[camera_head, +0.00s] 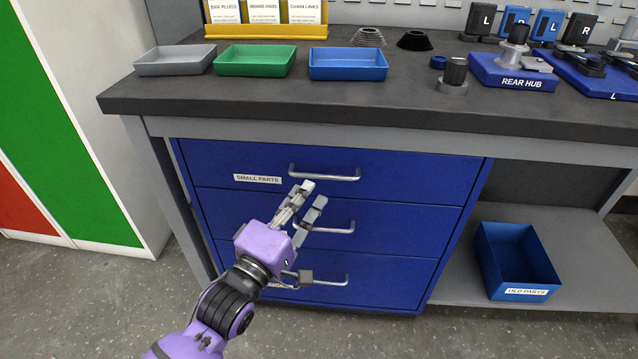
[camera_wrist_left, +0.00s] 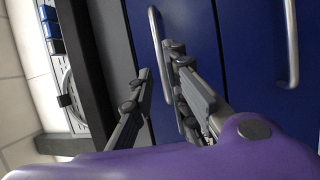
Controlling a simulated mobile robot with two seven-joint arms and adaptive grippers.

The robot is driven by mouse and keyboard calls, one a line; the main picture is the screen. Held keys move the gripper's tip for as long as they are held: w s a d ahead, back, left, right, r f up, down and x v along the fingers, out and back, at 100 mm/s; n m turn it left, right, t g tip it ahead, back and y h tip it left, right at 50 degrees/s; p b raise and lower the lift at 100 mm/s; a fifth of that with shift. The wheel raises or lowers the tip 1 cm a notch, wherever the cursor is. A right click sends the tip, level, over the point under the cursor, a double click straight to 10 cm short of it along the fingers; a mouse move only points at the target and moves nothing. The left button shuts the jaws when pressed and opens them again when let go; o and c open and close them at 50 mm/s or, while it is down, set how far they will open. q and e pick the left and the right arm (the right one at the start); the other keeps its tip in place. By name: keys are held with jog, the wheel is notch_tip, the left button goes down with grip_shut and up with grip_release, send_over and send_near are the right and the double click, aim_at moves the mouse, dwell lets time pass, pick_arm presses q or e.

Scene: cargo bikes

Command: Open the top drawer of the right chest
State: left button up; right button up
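A blue chest (camera_head: 325,240) with three drawers stands under the workbench; all three look shut. Its top drawer (camera_head: 410,180) bears a "SMALL PARTS" label (camera_head: 257,179) and a grey bar handle (camera_head: 325,176). My left gripper (camera_head: 314,194) is in front of the chest, fingers apart and empty, with its tips just below the top handle in the head view. In the left wrist view the top handle (camera_wrist_left: 155,28) runs behind the gripper (camera_wrist_left: 158,62), partly hidden by one finger. I cannot tell whether they touch. My right gripper is not in view.
The workbench top (camera_head: 300,105) overhangs the chest and carries grey, green and blue trays and a rear hub stand (camera_head: 513,72). A blue "OLD PARTS" bin (camera_head: 515,260) sits on the lower shelf at right. The floor in front is clear.

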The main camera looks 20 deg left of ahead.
aim_at(319, 177)
pick_arm(q)
jog(key=shift+b+x, duration=0.45)
jog(key=shift+x, duration=1.9)
jog(key=shift+f, duration=0.1)
jog(key=shift+c, duration=0.2)
grip_shut()
